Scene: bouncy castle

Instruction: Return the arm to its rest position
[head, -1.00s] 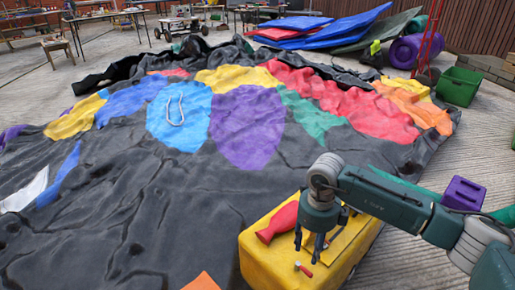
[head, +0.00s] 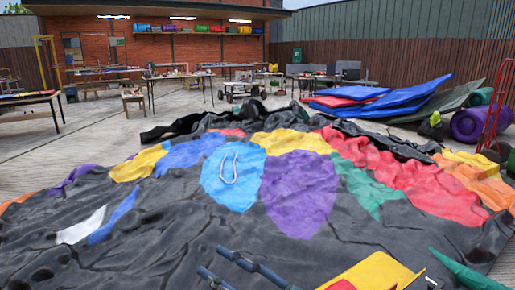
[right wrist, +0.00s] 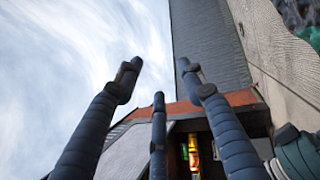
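The fingers point toward sky and a wall. Most of my right arm is below the head view. My left gripper is in neither view.
The deflated castle (head: 150,225) spreads in front, black with coloured patches and a pale rope loop (head: 229,168). Folded blue mats (head: 405,97), a purple roll (head: 467,124) and a red hand truck (head: 495,105) stand back right. Tables (head: 178,78) stand behind.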

